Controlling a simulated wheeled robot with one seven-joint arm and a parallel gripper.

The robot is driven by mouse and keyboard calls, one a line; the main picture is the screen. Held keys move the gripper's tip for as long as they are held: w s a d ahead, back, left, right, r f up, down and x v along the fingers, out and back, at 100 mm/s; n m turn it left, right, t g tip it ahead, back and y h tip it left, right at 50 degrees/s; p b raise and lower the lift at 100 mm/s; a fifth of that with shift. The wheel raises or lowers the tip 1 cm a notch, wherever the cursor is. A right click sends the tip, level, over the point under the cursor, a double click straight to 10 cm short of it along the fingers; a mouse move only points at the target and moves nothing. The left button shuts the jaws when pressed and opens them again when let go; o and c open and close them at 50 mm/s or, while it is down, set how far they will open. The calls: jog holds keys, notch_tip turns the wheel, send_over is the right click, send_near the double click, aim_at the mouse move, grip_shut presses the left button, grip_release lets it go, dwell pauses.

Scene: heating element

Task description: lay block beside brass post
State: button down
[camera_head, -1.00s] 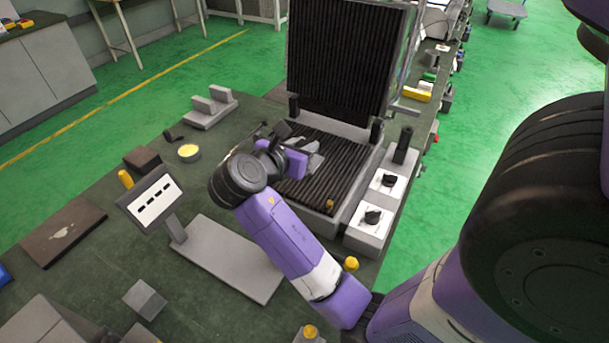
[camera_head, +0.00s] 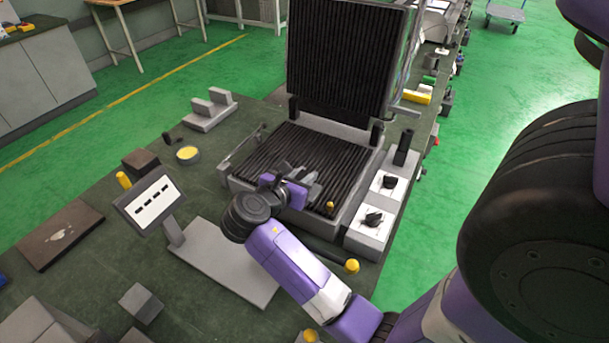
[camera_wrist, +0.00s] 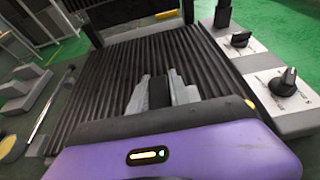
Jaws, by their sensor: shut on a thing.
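My gripper (camera_head: 303,174) is over the lower ribbed plate (camera_head: 322,150) of the open heating device. In the wrist view its two grey fingers (camera_wrist: 160,92) are shut on a dark block (camera_wrist: 159,92), which shows between them. In the head view the block is hidden or too small to make out. A small brass post (camera_head: 330,205) stands at the plate's front right corner, to the right of and nearer than the fingertips. In the wrist view a bit of yellow (camera_wrist: 250,104) shows at the right edge of my gripper. I cannot tell whether the block touches the plate.
The ribbed lid (camera_head: 345,55) stands open behind the plate. Two dial boxes (camera_head: 370,230) are on the right. A black rod with a yellow knob (camera_head: 352,265) lies in front. A display on a stand (camera_head: 150,203) is at left. Most of the plate is clear.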

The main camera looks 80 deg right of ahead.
jog(key=c, duration=1.2)
grip_release()
jog(key=shift+f, duration=0.1)
jog(key=shift+a+r, duration=0.1)
jog(key=shift+r, duration=0.2)
jog(key=p+v, duration=1.1)
jog(key=shift+a, duration=0.4)
